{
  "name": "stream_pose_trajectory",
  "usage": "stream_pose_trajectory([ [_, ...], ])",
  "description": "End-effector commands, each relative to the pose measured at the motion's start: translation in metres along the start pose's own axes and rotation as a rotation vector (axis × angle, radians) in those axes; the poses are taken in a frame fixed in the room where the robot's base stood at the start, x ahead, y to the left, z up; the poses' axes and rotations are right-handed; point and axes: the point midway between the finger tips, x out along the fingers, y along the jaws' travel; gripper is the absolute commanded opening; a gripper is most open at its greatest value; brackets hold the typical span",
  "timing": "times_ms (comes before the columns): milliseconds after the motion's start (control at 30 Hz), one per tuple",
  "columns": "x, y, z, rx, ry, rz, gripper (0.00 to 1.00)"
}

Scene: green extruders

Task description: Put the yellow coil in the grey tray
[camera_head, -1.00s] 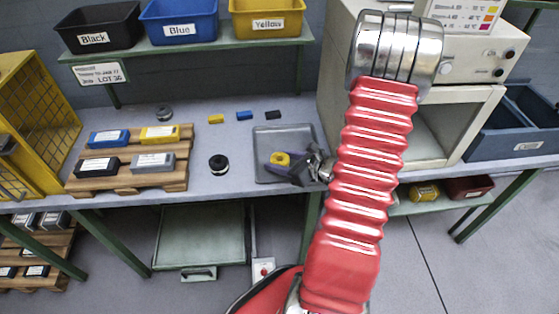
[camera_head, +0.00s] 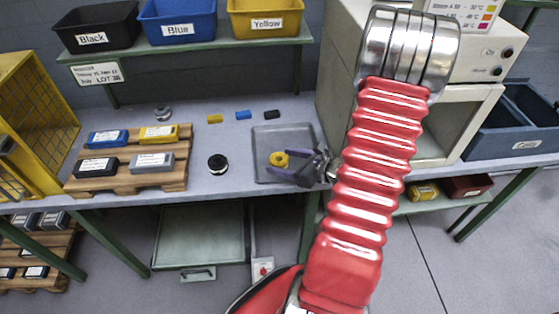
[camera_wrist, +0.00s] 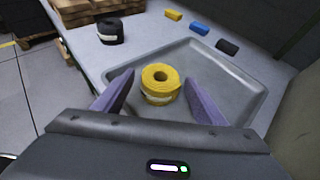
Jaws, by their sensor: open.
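The yellow coil (camera_head: 279,159) sits inside the grey tray (camera_head: 284,134) on the bench. In the wrist view the yellow coil (camera_wrist: 160,84) stands upright, its hole facing up, on the floor of the grey tray (camera_wrist: 240,82). My gripper (camera_head: 280,170) is over the tray's front part. Its two purple fingers are open on either side of the coil in the wrist view (camera_wrist: 156,98), with gaps showing between fingers and coil. My arm hides part of the bench right of the tray.
A black coil (camera_head: 217,164) stands on the bench left of the tray, and a grey coil (camera_head: 163,113) is farther back. Small yellow, blue and black blocks (camera_head: 243,115) lie behind the tray. A wooden pallet (camera_head: 172,182) with several boxes is at left. An oven-like machine (camera_head: 447,110) stands at right.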

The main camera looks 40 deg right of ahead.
Motion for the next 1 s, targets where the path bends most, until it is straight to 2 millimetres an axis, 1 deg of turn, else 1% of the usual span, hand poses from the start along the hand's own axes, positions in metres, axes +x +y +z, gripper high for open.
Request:
stream_pose_trajectory([
  [33, -0.008, -0.002, 0.001, 0.000, -0.001, -0.005, 0.65],
  [100, -0.018, -0.002, 0.001, -0.001, -0.001, -0.005, 0.65],
  [600, -0.081, -0.001, 0.000, -0.001, -0.001, -0.004, 0.65],
  [800, -0.093, 0.000, 0.000, 0.000, -0.001, -0.001, 0.65],
  [1000, -0.094, 0.000, 0.000, -0.001, 0.000, 0.001, 0.65],
])
